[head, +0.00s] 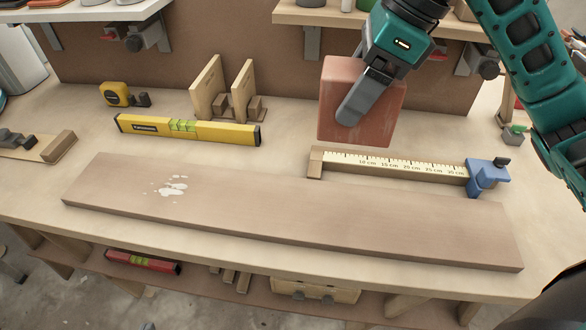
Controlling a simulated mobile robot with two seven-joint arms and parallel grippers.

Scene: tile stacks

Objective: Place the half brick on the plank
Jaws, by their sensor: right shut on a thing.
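The half brick (336,98) is reddish and block-shaped. My right gripper (350,115) is shut on it, with one grey finger lying across its near face. The brick appears held up behind the plank, near the back of the bench. The plank (290,218) is a long, flat, light-brown board lying along the front of the bench. White paint spots (172,186) mark its left part, and nothing stands on it. My left gripper does not show.
A measuring stick with a blue clamp (487,172) lies between brick and plank. A yellow level (188,130), a tape measure (115,94) and wooden upright pieces (208,88) stand at back left. A wooden block tool (58,147) lies at the left. Shelves overhang the back.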

